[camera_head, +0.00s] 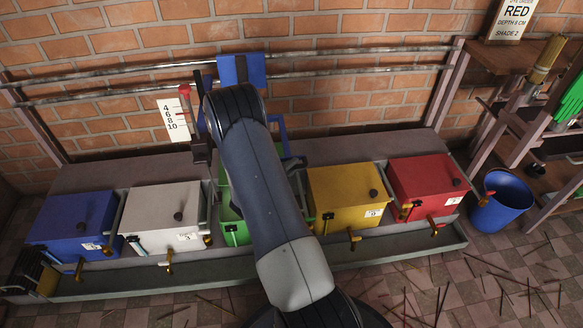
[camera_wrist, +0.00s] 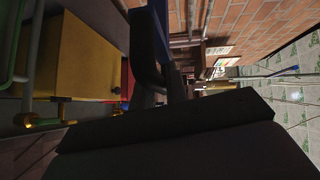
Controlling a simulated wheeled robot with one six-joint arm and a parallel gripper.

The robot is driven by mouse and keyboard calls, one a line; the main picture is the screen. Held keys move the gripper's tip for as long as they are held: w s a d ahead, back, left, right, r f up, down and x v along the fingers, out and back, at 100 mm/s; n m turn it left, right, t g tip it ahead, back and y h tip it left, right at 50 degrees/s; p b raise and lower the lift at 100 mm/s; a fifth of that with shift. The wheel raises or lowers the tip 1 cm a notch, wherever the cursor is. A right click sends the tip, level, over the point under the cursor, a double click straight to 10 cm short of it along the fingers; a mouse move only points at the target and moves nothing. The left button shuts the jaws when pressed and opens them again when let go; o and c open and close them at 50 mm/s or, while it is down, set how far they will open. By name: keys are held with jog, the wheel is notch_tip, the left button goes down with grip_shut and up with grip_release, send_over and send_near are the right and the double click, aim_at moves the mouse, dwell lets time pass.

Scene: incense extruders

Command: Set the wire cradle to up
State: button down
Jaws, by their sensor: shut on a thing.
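A blue carriage (camera_head: 242,70) hangs on the metal rails, with a blue frame (camera_head: 286,140) reaching down behind my arm. The frame also shows in the wrist view (camera_wrist: 148,22). A thin wire form (camera_head: 214,193), probably part of the cradle, stands at the green vat (camera_head: 227,212), mostly hidden by my arm. Greenish wire also crosses the left edge of the wrist view (camera_wrist: 22,50). My gripper (camera_wrist: 160,92) is dark in the wrist view and seems shut on the blue frame; the contact is shadowed.
Blue (camera_head: 72,220), white (camera_head: 160,212), yellow (camera_head: 345,190) and red (camera_head: 425,180) vats line the bench. A depth scale (camera_head: 172,120) and red-topped rod (camera_head: 185,90) stand left of my arm. A bucket (camera_head: 503,200) and shelf (camera_head: 500,55) are at right.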

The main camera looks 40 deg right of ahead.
jog(key=c, duration=1.4)
grip_release()
jog(key=shift+f, duration=0.1)
jog(key=p+v, duration=0.1)
jog(key=v, duration=1)
jog(key=shift+p, duration=0.4)
jog(key=shift+d, duration=0.15)
jog(key=b+x, duration=0.2)
jog(key=x, duration=0.9)
jog(key=shift+f+b, duration=0.35)
jog(key=shift+f, duration=0.15)
